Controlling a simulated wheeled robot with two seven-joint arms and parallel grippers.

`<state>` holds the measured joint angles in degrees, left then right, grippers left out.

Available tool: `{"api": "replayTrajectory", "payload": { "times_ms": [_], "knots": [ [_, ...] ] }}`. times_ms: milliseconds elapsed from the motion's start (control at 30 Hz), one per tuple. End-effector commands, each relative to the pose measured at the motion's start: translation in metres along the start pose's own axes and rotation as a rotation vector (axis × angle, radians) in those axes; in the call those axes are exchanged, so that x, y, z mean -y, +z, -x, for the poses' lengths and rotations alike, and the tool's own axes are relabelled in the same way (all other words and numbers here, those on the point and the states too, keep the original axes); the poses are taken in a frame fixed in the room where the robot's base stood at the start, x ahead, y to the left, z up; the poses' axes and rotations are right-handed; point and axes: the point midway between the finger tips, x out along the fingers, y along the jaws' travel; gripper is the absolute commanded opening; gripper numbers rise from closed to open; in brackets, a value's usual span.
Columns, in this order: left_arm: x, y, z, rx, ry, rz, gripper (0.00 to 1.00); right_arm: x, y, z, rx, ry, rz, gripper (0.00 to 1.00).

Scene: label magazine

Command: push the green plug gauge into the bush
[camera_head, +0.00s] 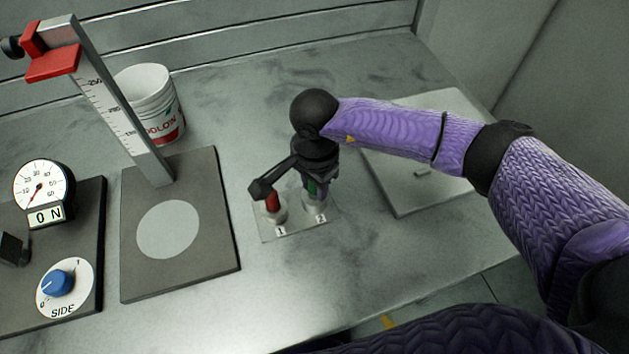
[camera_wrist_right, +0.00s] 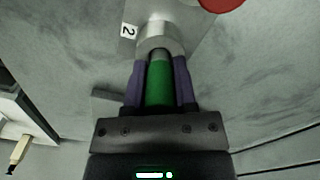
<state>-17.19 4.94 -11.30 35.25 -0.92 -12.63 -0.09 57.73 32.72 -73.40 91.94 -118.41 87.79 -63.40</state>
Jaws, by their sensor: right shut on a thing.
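The green plug gauge (camera_head: 313,188) is upright between the fingers of my right gripper (camera_head: 315,180). In the right wrist view the gauge (camera_wrist_right: 158,88) shows green between both purple fingers (camera_wrist_right: 158,92). Its grey end meets the metal bush (camera_wrist_right: 160,36) at label 2. The head view shows this bush (camera_head: 315,208) under the gripper. I cannot tell how deep the gauge sits in it. A red gauge (camera_head: 272,202) stands in the neighbouring bush at label 1. Both bushes are on a light plate (camera_head: 298,228). My left gripper is not in view.
A height scale (camera_head: 110,105) with a red slider (camera_head: 52,63) rises from a dark base (camera_head: 205,255). A white bucket (camera_head: 150,90) stands behind it. A dial panel (camera_head: 92,215) is at the left. A pale flat panel (camera_head: 410,190) lies right of the bushes.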

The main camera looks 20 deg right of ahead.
Motion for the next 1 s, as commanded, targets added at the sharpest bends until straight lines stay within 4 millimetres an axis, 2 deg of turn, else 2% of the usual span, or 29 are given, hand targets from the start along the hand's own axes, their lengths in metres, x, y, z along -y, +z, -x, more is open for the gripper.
{"api": "replayTrajectory", "payload": {
  "times_ms": [233,267,433,667,733,1000],
  "knots": [
    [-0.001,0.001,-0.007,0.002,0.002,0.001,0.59,0.000,0.000,-0.007,0.000,0.000,0.000,0.00],
    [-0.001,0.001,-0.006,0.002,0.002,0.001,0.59,0.000,0.000,-0.006,0.000,0.000,0.000,0.41],
    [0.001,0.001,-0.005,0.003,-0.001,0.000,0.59,0.000,0.000,-0.006,0.000,0.000,0.000,0.75],
    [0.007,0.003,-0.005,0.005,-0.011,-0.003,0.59,0.000,0.000,-0.005,0.000,0.000,0.000,0.75],
    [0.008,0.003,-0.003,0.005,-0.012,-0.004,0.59,0.000,0.000,0.003,0.000,-0.001,0.000,0.75],
    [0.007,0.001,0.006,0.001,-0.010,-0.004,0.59,0.001,0.000,0.070,-0.002,-0.004,0.002,0.75]
  ]
}}
